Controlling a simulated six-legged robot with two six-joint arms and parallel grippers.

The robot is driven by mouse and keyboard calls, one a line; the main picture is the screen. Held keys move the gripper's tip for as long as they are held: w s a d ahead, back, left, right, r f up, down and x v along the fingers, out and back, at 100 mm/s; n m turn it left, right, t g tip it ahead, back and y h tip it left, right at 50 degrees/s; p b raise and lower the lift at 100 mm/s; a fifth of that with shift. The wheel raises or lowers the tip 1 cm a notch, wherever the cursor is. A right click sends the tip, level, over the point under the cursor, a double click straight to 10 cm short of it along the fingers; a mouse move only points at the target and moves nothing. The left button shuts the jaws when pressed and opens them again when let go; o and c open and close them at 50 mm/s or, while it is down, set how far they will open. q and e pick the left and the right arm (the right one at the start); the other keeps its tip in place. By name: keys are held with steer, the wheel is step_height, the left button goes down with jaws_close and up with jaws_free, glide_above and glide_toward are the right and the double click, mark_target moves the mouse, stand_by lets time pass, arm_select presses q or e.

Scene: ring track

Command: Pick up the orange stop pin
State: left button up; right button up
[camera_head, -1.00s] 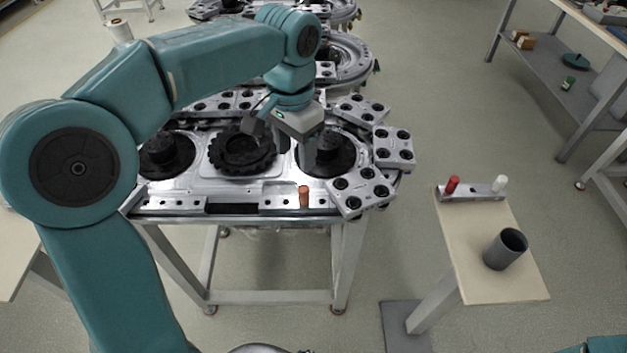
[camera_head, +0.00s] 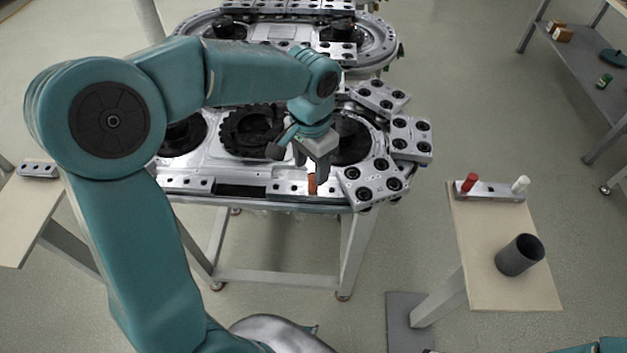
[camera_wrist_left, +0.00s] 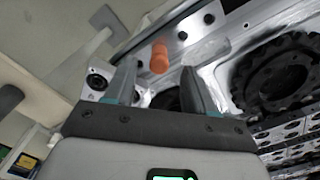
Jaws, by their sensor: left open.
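The orange stop pin (camera_head: 312,184) stands upright in the metal strip along the front edge of the ring track (camera_head: 236,175). My left gripper (camera_head: 312,168) is open, just above and behind the pin in the head view, and its fingers partly overlap the pin's top there. In the left wrist view the pin (camera_wrist_left: 160,58) shows between and beyond the two spread fingertips of the left gripper (camera_wrist_left: 160,80). I cannot tell whether a finger touches it. My right gripper is not in view; only a bit of teal shows at the lower right corner.
A side table (camera_head: 500,285) at the right holds a red pin (camera_head: 469,182) and a white pin (camera_head: 520,184) in a metal block, and a dark grey cup (camera_head: 520,255). Block-shaped carriers (camera_head: 372,182) line the track's right end.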

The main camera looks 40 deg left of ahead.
mark_target(313, 175)
arm_select(q)
steer(key=shift+s+d+f, duration=0.1)
steer(key=shift+f, duration=0.3)
steer(key=f, duration=0.4)
steer(key=shift+w+f, duration=0.2)
steer(key=shift+w, duration=0.15)
steer(key=shift+s+r, duration=0.15)
steer(key=shift+s, duration=0.05)
steer(key=shift+w, duration=0.15)
jaws_close()
